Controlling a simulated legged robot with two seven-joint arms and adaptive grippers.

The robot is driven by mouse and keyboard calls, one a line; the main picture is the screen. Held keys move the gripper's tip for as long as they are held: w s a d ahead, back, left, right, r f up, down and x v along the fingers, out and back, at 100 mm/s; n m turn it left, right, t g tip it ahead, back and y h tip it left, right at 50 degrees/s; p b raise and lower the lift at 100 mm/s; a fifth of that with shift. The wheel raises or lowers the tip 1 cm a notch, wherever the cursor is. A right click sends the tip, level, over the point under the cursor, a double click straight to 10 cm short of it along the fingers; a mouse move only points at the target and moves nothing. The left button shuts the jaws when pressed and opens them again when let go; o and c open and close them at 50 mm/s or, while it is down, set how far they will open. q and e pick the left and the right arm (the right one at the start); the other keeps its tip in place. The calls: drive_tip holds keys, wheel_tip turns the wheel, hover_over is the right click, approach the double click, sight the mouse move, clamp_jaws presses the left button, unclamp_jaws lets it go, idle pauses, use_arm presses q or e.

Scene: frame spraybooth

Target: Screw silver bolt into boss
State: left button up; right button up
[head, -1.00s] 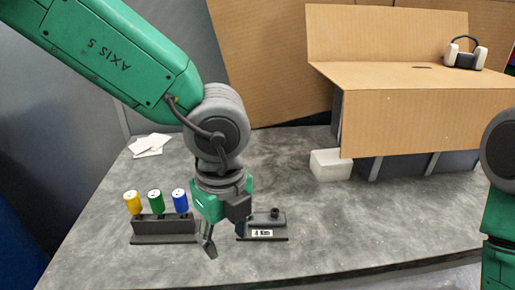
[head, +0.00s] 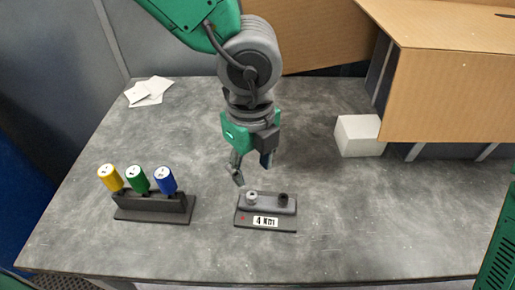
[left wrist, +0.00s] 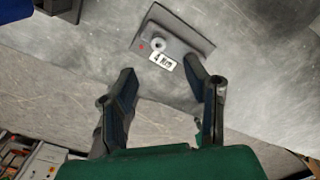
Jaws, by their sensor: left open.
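A dark block on a base plate (head: 268,225), labelled "4 Nm", stands on the table's near middle. On its top are a light silver-grey round piece (head: 252,196) at the left and a black round piece (head: 283,199) at the right. I cannot tell which is bolt or boss. My left gripper (head: 252,172) is open and empty, just behind and above the block, apart from it. In the left wrist view, the block (left wrist: 184,57) and silver round piece (left wrist: 156,44) lie beyond the open fingers (left wrist: 166,98). My right gripper is out of view.
A dark rack (head: 154,206) holding yellow, green and blue capped drivers stands left of the block. A white box (head: 358,135) and a large cardboard box (head: 455,90) are at the right. White papers (head: 148,91) lie at the back left. The table between is clear.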

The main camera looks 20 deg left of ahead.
sight(251, 197)
use_arm(q)
drive_tip(key=f, duration=0.3)
drive_tip(key=a+f, duration=0.1)
drive_tip(key=f, duration=0.1)
drive_tip(key=shift+w+f+b, duration=0.15)
drive_tip(key=shift+f+b, duration=0.2)
drive_tip(key=shift+f, duration=0.05)
drive_tip(key=f, duration=0.3)
drive_tip(key=shift+d, duration=0.25)
drive_tip(key=shift+d+f, duration=0.3)
drive_tip(key=shift+a, duration=0.45)
clamp_jaws()
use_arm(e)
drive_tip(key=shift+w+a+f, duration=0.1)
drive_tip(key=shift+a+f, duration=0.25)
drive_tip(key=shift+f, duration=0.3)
use_arm(q)
drive_tip(key=shift+d, duration=0.15)
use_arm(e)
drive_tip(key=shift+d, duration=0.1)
